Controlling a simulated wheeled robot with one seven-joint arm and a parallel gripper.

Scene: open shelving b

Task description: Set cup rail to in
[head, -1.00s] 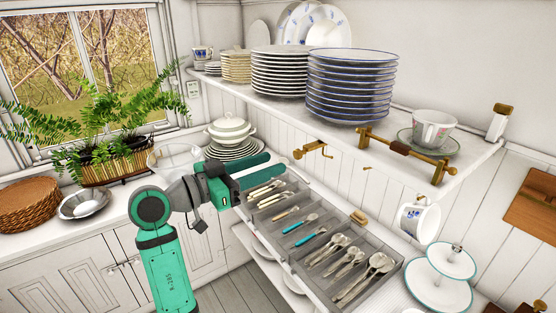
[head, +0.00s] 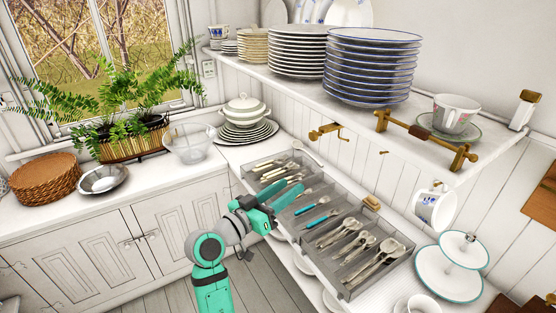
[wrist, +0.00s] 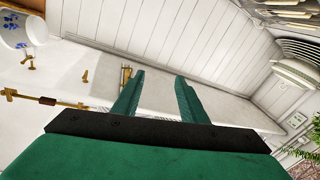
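A brass rail with a wooden middle bar (head: 425,136), likely the cup rail, is fixed along the front edge of the upper shelf. It stands in front of a flowered cup (head: 455,113) on a saucer. The rail also shows at the left of the wrist view (wrist: 45,100). My gripper (head: 295,189) is to the left of the rail and lower, appearing over the cutlery tray in the head view. In the wrist view its two fingers (wrist: 157,92) stand apart with nothing between them. A brass fitting (head: 326,132) is under the shelf; it appears beyond the fingers in the wrist view (wrist: 125,75).
A blue-patterned cup (head: 436,208) hangs below the shelf's right end. Tall plate stacks (head: 370,70) crowd the shelf. The grey cutlery tray (head: 345,288) sits in front, with a tiered stand (head: 450,280) at its right. A tureen (head: 245,109) stands on plates at left.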

